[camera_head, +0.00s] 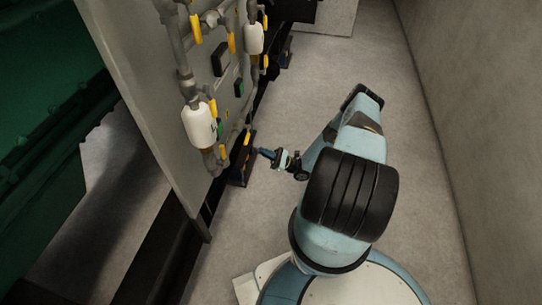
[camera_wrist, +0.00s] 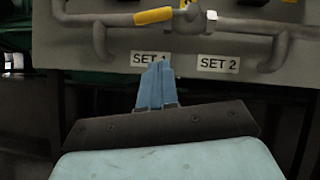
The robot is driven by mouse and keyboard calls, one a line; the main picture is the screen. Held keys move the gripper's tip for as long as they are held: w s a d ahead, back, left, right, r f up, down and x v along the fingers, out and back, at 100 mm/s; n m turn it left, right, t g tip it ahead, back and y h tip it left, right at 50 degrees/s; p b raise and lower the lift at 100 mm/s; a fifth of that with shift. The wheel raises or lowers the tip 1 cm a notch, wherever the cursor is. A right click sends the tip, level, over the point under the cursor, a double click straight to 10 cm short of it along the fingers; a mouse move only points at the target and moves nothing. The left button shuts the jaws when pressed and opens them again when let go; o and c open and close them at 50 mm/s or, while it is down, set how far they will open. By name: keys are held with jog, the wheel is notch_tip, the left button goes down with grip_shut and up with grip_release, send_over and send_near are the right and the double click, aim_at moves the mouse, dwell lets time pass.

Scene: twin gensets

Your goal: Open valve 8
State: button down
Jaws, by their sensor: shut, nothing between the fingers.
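The grey panel (camera_head: 150,95) carries pipes with several yellow valve handles in the head view. One yellow handle (camera_wrist: 154,16) lies nearly level along a pipe at the top of the wrist view, above the SET 1 label (camera_wrist: 149,59). No valve number is readable, so I cannot tell which is valve 8. My gripper (camera_wrist: 157,66) is shut and empty, its blue fingers pointing up at the SET 1 label, below the pipe. In the head view, my gripper (camera_head: 264,153) is low beside the panel's lower part, near a yellow handle (camera_head: 247,138). I cannot tell whether it touches anything.
White cylinders (camera_head: 199,125) stick out from the panel's pipework. The SET 2 label (camera_wrist: 218,64) is right of SET 1. A dark box (camera_head: 242,168) stands at the panel's foot. Green machinery (camera_head: 45,105) is at left, a wall (camera_head: 480,110) at right. Clear floor (camera_head: 355,50) lies beyond.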

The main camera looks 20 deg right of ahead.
jog(key=w+a+r, duration=0.1)
jog(key=a+r, duration=0.3)
jog(key=r, duration=0.2)
jog(key=shift+w, duration=0.1)
